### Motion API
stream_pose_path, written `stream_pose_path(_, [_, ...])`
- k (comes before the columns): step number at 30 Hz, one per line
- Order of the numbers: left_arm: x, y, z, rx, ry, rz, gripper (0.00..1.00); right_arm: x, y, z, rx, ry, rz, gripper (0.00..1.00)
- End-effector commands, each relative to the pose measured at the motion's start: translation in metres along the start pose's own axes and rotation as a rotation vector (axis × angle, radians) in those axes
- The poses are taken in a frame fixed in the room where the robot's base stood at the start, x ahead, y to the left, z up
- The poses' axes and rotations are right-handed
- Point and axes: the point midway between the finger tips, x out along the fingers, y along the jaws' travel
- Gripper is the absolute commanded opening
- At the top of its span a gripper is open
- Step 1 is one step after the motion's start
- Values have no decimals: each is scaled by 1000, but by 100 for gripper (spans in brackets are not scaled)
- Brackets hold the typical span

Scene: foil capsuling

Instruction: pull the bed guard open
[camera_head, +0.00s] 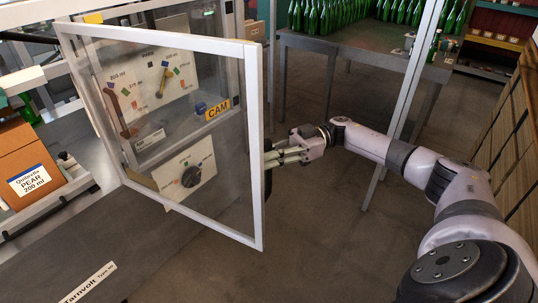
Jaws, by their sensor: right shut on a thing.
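The bed guard (262,120) is a clear panel in a pale metal frame. It stands swung out from the machine at an angle, with its free edge toward the middle of the camera_head view. My right gripper (272,158) is at that free edge, about halfway down, shut on the guard's dark handle (268,183). The fingers partly hide the handle. My left gripper is not in view.
A table (365,60) with many green bottles stands at the back. A pale upright post (412,80) stands near my right arm. An orange-brown box (28,165) sits on the machine at the left. The floor below the guard is clear.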

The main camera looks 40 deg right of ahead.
Motion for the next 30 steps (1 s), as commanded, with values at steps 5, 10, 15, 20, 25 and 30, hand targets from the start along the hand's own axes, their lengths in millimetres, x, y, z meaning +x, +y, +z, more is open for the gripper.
stream_pose_path(5, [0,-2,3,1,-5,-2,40,-1,-1,4,8,-8,-1,0])
stream_pose_path(10, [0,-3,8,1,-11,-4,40,-1,-1,4,8,-8,-1,0])
stream_pose_path(15, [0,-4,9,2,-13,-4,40,-1,0,3,7,-7,0,19])
stream_pose_path(20, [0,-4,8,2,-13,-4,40,0,0,2,4,-5,0,30])
stream_pose_path(25, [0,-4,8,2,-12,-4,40,0,0,1,2,-3,0,35])
stream_pose_path(30, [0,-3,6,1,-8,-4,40,0,0,1,1,-2,1,35])
